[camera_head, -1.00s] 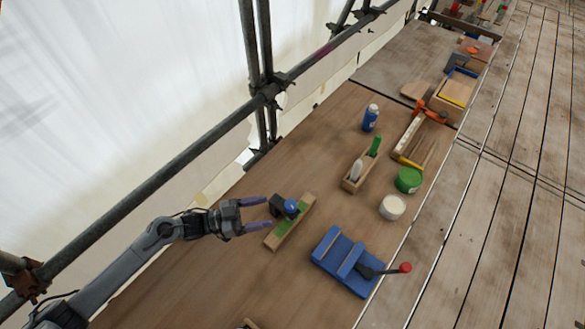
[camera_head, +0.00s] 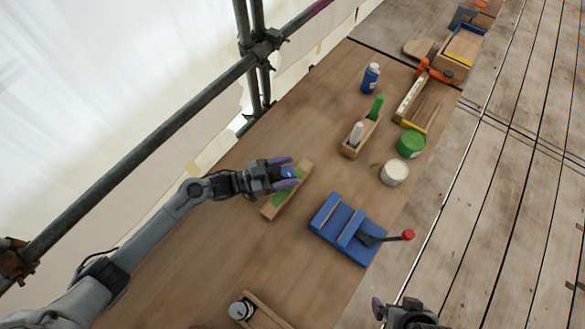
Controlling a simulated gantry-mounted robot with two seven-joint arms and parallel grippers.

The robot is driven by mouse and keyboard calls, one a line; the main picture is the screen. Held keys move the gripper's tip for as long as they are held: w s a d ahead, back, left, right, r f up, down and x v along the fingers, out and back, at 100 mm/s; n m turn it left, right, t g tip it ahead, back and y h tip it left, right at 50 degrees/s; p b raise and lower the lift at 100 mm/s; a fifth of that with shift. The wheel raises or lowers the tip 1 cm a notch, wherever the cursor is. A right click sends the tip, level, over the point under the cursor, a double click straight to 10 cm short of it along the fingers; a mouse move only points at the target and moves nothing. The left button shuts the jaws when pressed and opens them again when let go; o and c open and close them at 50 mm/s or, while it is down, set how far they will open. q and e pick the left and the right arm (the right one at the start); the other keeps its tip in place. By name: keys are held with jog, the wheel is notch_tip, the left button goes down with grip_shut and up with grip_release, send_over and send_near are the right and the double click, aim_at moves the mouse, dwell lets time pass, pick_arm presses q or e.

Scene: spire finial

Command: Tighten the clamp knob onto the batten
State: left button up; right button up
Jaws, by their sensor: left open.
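The wooden batten (camera_head: 268,210) lies on the bench with green patches on top. The blue clamp knob (camera_head: 289,173) shows at the batten's far part; the dark clamp body is mostly hidden behind my gripper. My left gripper (camera_head: 289,173) is open, with its purple-tipped fingers on either side of the knob. I cannot tell whether they touch it. My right gripper (camera_head: 405,312) shows only in part at the bottom edge, away from the batten, and its jaws are unclear.
A blue vise-like fixture (camera_head: 335,232) with a red-knobbed lever stands right of the batten. A wooden holder (camera_head: 350,151), white tub (camera_head: 394,173), green tin (camera_head: 411,144) and blue bottle (camera_head: 371,78) stand beyond. Scaffold poles (camera_head: 160,133) run along the left.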

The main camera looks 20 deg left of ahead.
pick_arm(q)
jog(key=shift+x, duration=0.95)
jog(key=shift+c, duration=0.5)
jog(key=c, duration=0.9)
jog(key=shift+f+m+g+b, duration=0.15)
jog(key=shift+m+g+b, duration=0.2)
jog(key=shift+b, duration=0.4)
jog(key=m+g+h+b, duration=0.1)
jog(key=m+g+b, duration=0.1)
jog(key=b, duration=0.3)
jog(key=m+g+h+b, duration=0.1)
jog(key=m+g+b, duration=0.1)
jog(key=g+b, duration=0.2)
jog(key=s+m+g+h+b, duration=0.1)
jog(key=m+g+b, duration=0.1)
jog(key=g+b, duration=0.2)
jog(key=shift+d+f+m+b, duration=0.1)
jog(key=shift+m+b, duration=0.15)
jog(key=shift+b, duration=0.75)
jog(key=shift+m+g+b, duration=0.3)
jog(key=shift+g+b, duration=0.15)
jog(key=shift+b, duration=0.25)
jog(key=shift+r, duration=0.25)
